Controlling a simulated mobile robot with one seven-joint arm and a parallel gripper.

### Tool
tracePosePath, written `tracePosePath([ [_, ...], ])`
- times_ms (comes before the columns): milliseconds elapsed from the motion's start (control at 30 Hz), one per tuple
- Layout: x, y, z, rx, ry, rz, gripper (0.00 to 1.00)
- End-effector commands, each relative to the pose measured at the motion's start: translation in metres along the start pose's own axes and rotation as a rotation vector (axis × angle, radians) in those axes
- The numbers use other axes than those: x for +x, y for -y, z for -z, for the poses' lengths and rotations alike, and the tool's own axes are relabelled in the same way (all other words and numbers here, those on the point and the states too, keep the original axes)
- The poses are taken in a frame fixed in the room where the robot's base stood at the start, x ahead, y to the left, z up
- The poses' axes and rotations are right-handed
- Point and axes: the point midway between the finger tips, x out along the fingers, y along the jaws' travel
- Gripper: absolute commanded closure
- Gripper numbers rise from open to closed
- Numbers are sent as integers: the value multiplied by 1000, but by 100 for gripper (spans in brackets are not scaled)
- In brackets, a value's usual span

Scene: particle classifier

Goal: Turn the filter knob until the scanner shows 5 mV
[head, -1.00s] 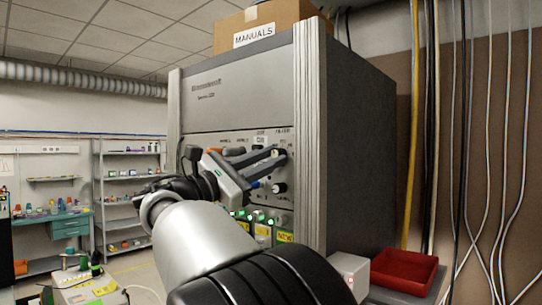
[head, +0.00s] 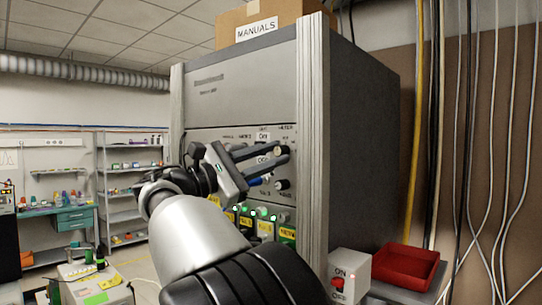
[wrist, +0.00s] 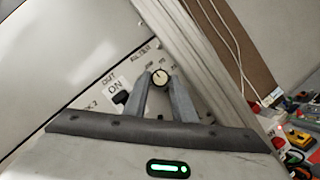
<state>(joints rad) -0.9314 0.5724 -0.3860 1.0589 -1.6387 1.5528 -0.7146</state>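The filter knob (wrist: 159,78) is a small black knob with a pale face and a pointer line. It is on the cabinet's front panel, below the lettering in the wrist view, and it also shows in the head view (head: 283,150). My gripper (wrist: 161,80) has one grey finger on each side of the knob, with the tips close against it; it also shows in the head view (head: 279,153). The fingers appear shut on the knob. I see no readable scanner value in either view.
An ON label (wrist: 115,87) with a black switch is left of the knob. Another black knob (head: 283,184) sits below it. A vertical metal post (head: 312,140) edges the panel on the right. A switch box (head: 349,275) and a red tray (head: 404,264) stand at lower right.

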Motion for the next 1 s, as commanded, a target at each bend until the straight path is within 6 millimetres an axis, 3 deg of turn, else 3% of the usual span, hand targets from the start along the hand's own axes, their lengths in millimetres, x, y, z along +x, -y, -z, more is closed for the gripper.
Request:
tracePosePath([
  [333,-2,0,0,-1,0,-2,71],
  [467,-14,-1,1,0,-2,-4,71],
  [1000,-138,-1,1,-1,-2,-5,71],
])
